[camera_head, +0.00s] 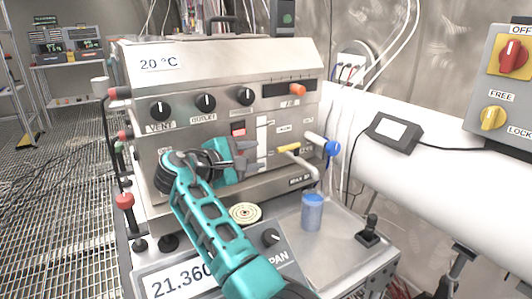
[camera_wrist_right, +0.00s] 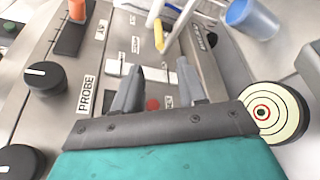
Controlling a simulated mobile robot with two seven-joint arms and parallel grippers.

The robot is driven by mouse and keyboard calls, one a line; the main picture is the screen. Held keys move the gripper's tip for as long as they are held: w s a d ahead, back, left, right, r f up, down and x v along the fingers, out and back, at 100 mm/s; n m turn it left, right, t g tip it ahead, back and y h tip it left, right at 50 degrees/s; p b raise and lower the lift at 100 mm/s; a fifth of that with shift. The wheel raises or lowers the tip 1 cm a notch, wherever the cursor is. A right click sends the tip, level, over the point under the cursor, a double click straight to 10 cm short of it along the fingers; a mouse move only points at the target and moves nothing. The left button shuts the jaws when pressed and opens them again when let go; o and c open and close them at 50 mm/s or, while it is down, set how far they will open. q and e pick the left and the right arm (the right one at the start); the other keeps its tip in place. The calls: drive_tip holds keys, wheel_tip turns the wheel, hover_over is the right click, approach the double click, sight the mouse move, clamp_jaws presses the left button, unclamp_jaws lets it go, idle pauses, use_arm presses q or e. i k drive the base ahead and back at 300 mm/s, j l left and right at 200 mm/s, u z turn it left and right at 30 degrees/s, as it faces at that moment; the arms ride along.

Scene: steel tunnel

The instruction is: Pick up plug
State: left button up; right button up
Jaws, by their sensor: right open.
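My right gripper (camera_head: 243,157) is open in front of the instrument panel, close to its lower middle. In the right wrist view its two fingers (camera_wrist_right: 160,68) stand apart, with a white panel strip (camera_wrist_right: 148,72) and a red part (camera_wrist_right: 152,104) beyond and between them. I see nothing held in the jaws. I cannot tell for sure which item is the plug. Small coloured connectors (camera_head: 350,71) sit at a white wall socket on the right. My left gripper is not in view.
The steel instrument (camera_head: 215,55) has several black knobs, an orange knob (camera_head: 297,90) and a yellow handle (camera_head: 289,148). A black box (camera_head: 394,132) lies on the white pipe.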

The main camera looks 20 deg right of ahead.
sight(371, 218)
drive_tip(key=k, duration=1)
